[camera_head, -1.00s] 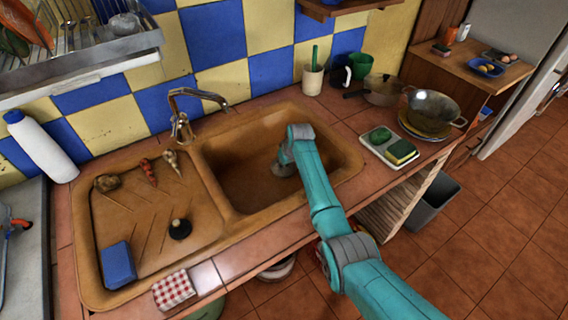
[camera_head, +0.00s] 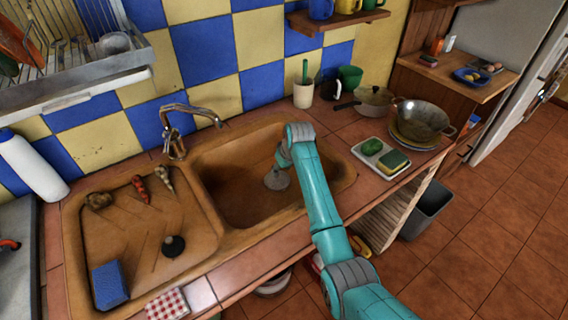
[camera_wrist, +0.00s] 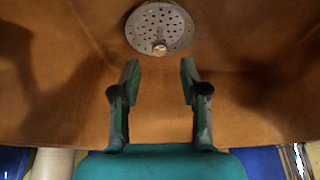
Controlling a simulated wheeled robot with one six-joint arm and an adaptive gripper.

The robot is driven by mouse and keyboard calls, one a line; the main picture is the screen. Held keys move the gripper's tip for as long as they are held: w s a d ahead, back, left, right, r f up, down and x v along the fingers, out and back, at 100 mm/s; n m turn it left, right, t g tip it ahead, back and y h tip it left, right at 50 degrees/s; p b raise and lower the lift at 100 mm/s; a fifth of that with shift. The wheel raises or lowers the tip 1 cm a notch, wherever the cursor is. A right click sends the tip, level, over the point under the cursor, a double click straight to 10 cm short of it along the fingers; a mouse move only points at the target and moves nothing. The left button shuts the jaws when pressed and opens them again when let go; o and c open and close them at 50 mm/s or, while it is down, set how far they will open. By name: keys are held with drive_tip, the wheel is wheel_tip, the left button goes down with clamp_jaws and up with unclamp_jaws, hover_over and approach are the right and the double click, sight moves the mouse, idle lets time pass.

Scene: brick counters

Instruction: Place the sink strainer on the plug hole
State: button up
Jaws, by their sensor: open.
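The sink strainer (camera_wrist: 150,20) is a round, perforated grey metal disc with a small brass-coloured knob. It lies on the brown sink surface at the top of the wrist view. My gripper (camera_wrist: 160,68) is open and empty, with its two fingertips apart just below the strainer in that picture and not around the knob. In the head view my arm reaches down into the brown sink basin (camera_head: 225,190), and my fingers cannot be made out there. No bare plug hole shows. I cannot tell whether the strainer covers it.
The tap (camera_head: 180,120) stands behind the basin. A white tray (camera_head: 381,157) with sponges, and a metal pan (camera_head: 421,119), stand right of the basin.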

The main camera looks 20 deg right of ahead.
drive_tip(key=shift+v, duration=2)
